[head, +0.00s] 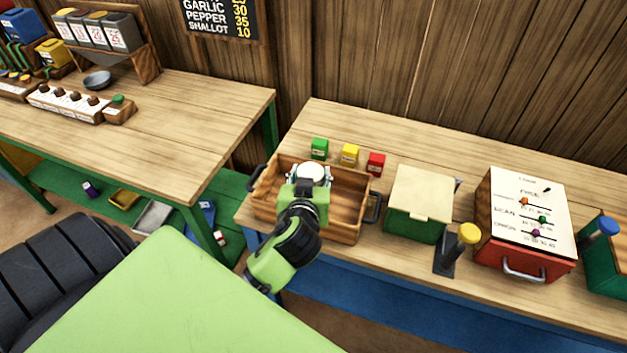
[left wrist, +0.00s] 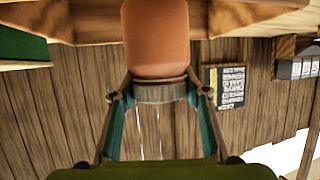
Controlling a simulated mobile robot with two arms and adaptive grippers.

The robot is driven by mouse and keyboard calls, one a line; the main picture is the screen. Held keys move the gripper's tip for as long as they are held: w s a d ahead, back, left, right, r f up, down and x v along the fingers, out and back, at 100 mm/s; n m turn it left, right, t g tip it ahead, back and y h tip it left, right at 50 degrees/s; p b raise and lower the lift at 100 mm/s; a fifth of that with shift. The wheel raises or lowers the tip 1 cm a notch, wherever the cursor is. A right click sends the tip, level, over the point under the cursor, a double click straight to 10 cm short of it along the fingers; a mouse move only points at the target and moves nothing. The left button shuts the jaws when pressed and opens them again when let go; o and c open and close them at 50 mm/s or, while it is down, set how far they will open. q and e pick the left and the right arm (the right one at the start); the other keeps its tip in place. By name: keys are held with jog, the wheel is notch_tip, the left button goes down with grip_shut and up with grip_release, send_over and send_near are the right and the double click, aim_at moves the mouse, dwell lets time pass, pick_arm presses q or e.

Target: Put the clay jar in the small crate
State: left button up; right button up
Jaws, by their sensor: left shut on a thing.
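The clay jar (left wrist: 157,38) is smooth and orange-brown in the left wrist view, with a darker banded neck. My left gripper (left wrist: 160,92) is shut on it, one finger on each side of the neck. In the head view my left gripper (head: 308,188) is over the left-middle part of a wooden open-topped crate (head: 345,230) with dark handles at both ends. The jar is hidden there by the gripper and arm. I cannot tell whether it touches the crate floor. My right gripper is not in view.
Green (head: 319,149), yellow (head: 350,155) and red (head: 376,164) blocks stand behind the crate. A green box with a cream lid (head: 422,193) is just right of it. Further right are a yellow-knobbed lever (head: 468,234) and a red box (head: 500,255). Another table (head: 185,110) stands left.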

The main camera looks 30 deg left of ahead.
pick_arm(q)
jog(key=shift+w+a+f, duration=0.2)
jog(key=shift+w+f, duration=0.25)
jog(key=shift+w+a+f, duration=0.15)
jog(key=shift+w+f, duration=0.45)
jog(key=shift+f, duration=0.1)
jog(key=shift+w+a+f, duration=0.1)
jog(key=shift+w+f, duration=0.1)
jog(key=shift+f, duration=0.05)
notch_tip(320, 180, down, 2)
jog(key=shift+f+p, duration=0.1)
jog(key=shift+p, duration=0.6)
jog(key=shift+f, duration=0.6)
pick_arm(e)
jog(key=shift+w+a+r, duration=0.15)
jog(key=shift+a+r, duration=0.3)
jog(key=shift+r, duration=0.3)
